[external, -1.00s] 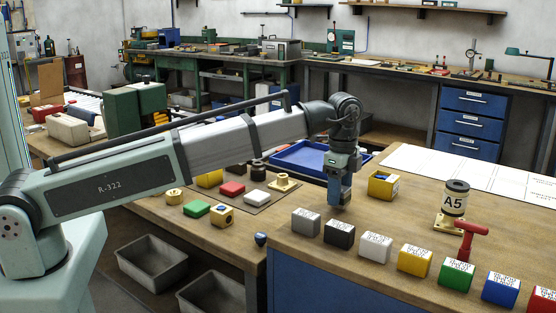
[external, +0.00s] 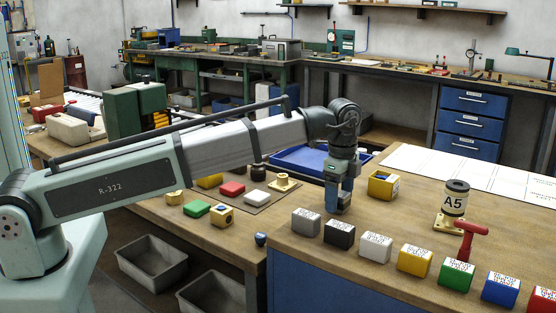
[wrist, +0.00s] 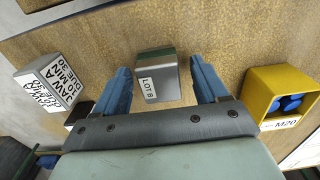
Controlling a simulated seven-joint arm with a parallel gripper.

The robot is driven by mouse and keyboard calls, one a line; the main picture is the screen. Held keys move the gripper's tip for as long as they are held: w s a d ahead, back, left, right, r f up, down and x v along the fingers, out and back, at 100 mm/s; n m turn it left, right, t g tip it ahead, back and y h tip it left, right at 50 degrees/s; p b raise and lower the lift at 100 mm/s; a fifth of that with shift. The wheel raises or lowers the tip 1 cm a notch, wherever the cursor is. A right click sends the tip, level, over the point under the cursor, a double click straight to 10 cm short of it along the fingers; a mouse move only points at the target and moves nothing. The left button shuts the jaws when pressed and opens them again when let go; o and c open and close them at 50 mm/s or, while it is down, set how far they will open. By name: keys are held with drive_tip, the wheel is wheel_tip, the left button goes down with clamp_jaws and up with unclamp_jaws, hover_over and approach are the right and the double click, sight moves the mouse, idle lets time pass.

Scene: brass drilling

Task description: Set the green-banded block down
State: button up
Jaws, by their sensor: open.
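A grey metal block (wrist: 159,90) with a LOT 8 label and a dark green band along its top edge stands on the wooden bench, seen in the wrist view. My gripper (wrist: 160,67) is open, with one blue finger on each side of the block and a gap showing at both sides. In the external view my gripper (external: 338,203) points down, low over the bench top behind the row of labelled blocks. The block is mostly or wholly hidden behind the fingers there.
A yellow M20 bin (external: 383,185) with blue contents stands close to the right. Labelled blocks, including a grey one (external: 306,222) and a black one (external: 339,234), line the bench's front edge. The A5 canister (external: 456,200) and a red-handled tool (external: 470,240) stand further right.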

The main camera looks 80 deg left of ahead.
wheel_tip(320, 180, up, 12)
drive_tip(key=shift+r, duration=0.15)
idle(0.6)
